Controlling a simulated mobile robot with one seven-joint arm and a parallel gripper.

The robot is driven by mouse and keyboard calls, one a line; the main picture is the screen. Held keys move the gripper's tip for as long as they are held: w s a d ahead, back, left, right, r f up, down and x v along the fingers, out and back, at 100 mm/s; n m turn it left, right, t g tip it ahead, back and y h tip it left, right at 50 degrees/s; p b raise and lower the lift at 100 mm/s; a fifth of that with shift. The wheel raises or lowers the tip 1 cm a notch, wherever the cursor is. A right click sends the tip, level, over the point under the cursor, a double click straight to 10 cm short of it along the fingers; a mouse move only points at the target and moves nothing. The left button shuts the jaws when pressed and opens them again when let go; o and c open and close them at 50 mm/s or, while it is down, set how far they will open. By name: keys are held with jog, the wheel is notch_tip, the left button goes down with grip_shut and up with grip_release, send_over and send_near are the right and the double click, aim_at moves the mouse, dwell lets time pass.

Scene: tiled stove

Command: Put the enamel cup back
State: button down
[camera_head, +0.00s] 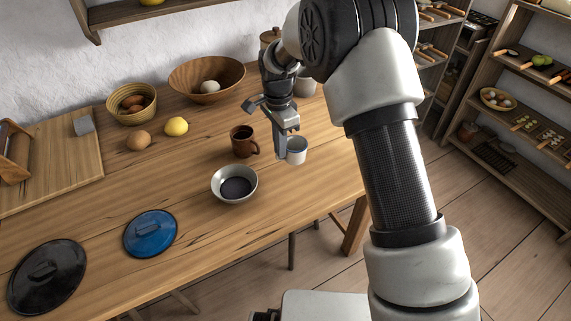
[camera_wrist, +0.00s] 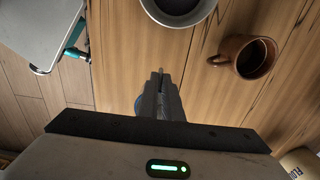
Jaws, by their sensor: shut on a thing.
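The enamel cup (camera_head: 297,151) is small and whitish with a dark rim, near the right end of the wooden table in the head view. My gripper (camera_head: 285,153) points down and is shut on the cup at its left side. I cannot tell whether the cup touches the table top. In the wrist view, my gripper's fingers (camera_wrist: 160,90) show edge-on, and the cup is mostly hidden behind them. The cup looks upright.
A brown mug (camera_head: 243,141) stands just left of my gripper, also in the wrist view (camera_wrist: 250,57). A grey bowl (camera_head: 234,184) is in front of it. A blue lid (camera_head: 150,234) and dark lid (camera_head: 47,277) lie further left. A wooden bowl (camera_head: 207,80) stands behind.

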jog(key=shift+f, duration=2.9)
jog(key=shift+f+b, duration=0.2)
jog(key=shift+b, duration=0.15)
jog(key=c, duration=1.9)
grip_release()
jog(key=shift+c, duration=0.2)
notch_tip(320, 180, up, 12)
jog(key=shift+r+p, duration=0.25)
jog(key=shift+p, duration=0.45)
